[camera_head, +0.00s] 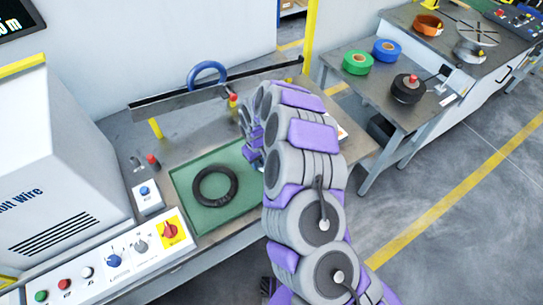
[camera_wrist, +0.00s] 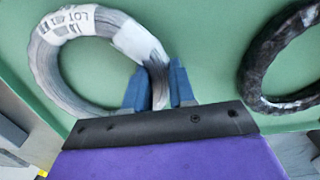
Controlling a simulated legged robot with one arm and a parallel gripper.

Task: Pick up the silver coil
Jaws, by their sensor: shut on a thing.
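The silver coil (camera_wrist: 72,82) shows in the wrist view, lying over the green surface with a white label (camera_wrist: 88,20) around part of its ring. My gripper (camera_wrist: 160,76) has its two blue fingers on either side of the coil's lower right rim and is shut on it. I cannot tell from this view whether the coil is lifted off the green surface. In the head view my arm covers the silver coil and most of the gripper.
A black coil (camera_head: 215,186) lies on the green tray (camera_head: 188,214), to the right of the silver coil in the wrist view (camera_wrist: 262,72). A control panel (camera_head: 120,258) borders the tray. A side table (camera_head: 372,92) holds green, blue and black rolls.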

